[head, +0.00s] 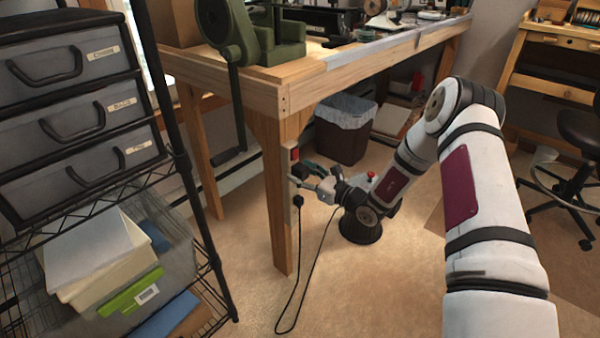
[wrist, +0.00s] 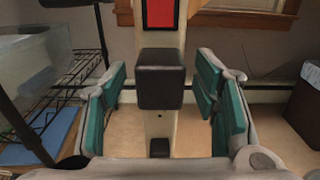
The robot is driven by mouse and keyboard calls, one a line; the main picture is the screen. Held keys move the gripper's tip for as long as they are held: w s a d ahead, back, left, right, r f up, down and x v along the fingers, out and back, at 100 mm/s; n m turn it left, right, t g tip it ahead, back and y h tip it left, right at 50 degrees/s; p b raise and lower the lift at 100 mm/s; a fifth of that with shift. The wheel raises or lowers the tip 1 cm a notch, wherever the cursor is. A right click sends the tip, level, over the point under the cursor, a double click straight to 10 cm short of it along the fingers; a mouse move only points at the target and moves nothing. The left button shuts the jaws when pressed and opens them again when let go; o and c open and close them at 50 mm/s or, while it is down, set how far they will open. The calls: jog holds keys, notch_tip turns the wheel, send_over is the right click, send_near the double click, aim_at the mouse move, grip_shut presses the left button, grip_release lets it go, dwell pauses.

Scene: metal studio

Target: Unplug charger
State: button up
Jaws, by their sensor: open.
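A black block-shaped charger (wrist: 160,78) is plugged into a pale power strip (wrist: 160,122) in the wrist view, below the strip's red switch (wrist: 160,12). My gripper (wrist: 161,85) is open, with one green-padded finger on each side of the charger and a visible gap on both sides. In the head view my gripper (head: 304,178) is at the table leg, and its fingers largely hide the charger. A smaller black plug (head: 298,200) sits lower on the strip, with a black cord hanging to the floor; it also shows in the wrist view (wrist: 159,147).
The strip is on the front leg of a wooden workbench (head: 281,225). A wire shelf (head: 205,270) with drawers and papers stands at the left. A dark bin (head: 342,139) is under the bench. Floor in front of the leg is clear except for the cord.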

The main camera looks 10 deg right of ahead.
aim_at(306, 175)
dwell(0.7)
grip_shut()
jog(key=shift+s+d, duration=0.1)
jog(key=shift+s, duration=0.05)
jog(key=shift+p+v, duration=0.9)
jog(key=shift+v, duration=1.95)
